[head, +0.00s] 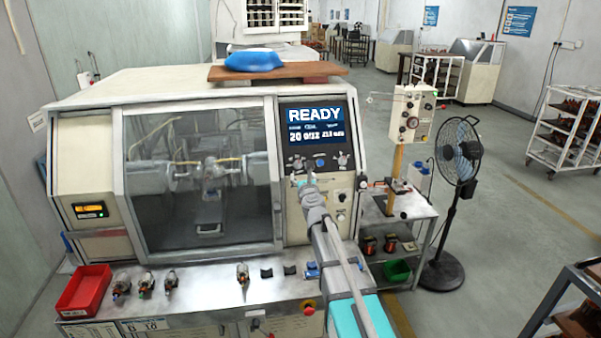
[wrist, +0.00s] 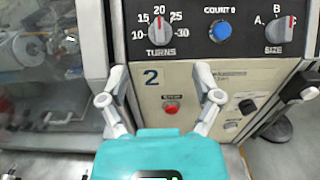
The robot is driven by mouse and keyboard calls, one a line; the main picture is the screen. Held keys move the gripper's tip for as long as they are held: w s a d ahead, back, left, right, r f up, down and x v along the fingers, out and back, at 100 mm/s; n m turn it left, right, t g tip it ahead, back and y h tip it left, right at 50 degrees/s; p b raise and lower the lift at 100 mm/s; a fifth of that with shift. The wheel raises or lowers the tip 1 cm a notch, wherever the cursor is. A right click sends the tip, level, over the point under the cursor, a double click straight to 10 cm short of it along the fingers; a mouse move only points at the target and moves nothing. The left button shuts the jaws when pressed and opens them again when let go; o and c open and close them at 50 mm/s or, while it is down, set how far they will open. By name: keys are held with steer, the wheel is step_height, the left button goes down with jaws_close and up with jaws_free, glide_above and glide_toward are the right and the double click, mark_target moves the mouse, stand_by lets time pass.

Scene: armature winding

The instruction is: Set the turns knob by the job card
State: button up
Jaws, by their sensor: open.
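The turns knob (wrist: 161,34) is a grey dial on the dark panel, with marks 10 to 30 around it. Its red pointer appears to point up, near 20. It shows small in the head view (head: 297,163), just above my gripper (head: 306,180). In the wrist view my gripper (wrist: 160,73) is open and empty. Its fingers are spread below the knob, apart from it. The screen (head: 318,125) reads READY, with a line starting with 20. A white card (head: 88,331) with small print is cut off at the lower edge; I cannot tell if it is the job card.
A size knob (wrist: 275,34) marked A, B, C and a blue button (wrist: 220,32) share the panel. A red button (wrist: 171,108) sits below, between my fingers. A red bin (head: 84,291) and several armatures lie on the front ledge. A fan (head: 457,190) stands right.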

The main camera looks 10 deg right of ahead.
steer(key=s, duration=0.5)
steer(key=s+a+f+n+g+y+b, duration=0.3)
steer(key=s+a+f+n+b, duration=0.1)
steer(key=f+n, duration=0.4)
steer(key=s+a+f+n+g+y+b, duration=0.3)
steer(key=s+f+n, duration=0.3)
steer(key=f+n, duration=0.3)
steer(key=shift+s+a+n+g+b, duration=0.25)
steer(key=shift+a+n+g+b, duration=0.4)
steer(key=shift+n, duration=1.25)
steer(key=shift+d, duration=0.15)
